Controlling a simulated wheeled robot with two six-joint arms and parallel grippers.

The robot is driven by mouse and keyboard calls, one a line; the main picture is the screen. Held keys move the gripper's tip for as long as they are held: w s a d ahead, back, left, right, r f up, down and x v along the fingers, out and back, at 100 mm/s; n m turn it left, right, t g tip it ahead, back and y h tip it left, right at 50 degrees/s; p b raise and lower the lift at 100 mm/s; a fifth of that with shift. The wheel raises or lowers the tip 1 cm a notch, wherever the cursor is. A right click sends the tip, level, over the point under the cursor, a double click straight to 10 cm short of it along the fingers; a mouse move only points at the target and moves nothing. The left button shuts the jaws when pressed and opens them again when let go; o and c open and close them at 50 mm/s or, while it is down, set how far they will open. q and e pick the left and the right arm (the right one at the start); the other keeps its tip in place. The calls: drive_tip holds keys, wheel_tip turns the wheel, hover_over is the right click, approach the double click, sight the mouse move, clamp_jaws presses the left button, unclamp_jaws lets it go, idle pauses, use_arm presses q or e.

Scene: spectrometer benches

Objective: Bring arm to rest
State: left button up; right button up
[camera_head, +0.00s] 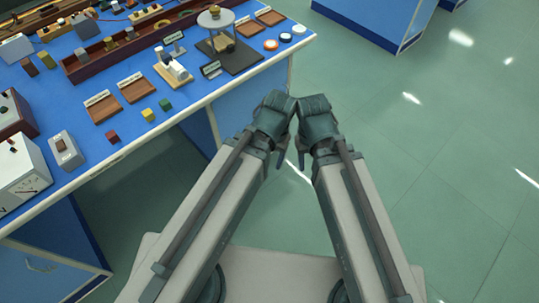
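My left arm comes in from the lower left and my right arm from the lower right, and they meet near the middle of the view. My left gripper (282,158) and my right gripper (305,160) hang side by side over the green floor, right of the bench edge. The wrists sit close together; I cannot tell whether they touch. The fingers are small and dark, partly hidden by the wrists, and their opening is not clear. No object shows between them.
A blue bench (189,116) on the left holds wooden trays (138,88), small coloured cubes (148,115), a spectrometer-like instrument (222,40) and meter boxes (20,175). Another blue bench (375,22) stands at the top right. The green floor (450,150) on the right is clear.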

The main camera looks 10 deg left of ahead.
wheel_tip(320, 180, up, 12)
drive_tip(key=p, duration=1.1)
drive_tip(key=shift+f+p, duration=0.2)
drive_tip(key=shift+p, duration=0.1)
idle(0.7)
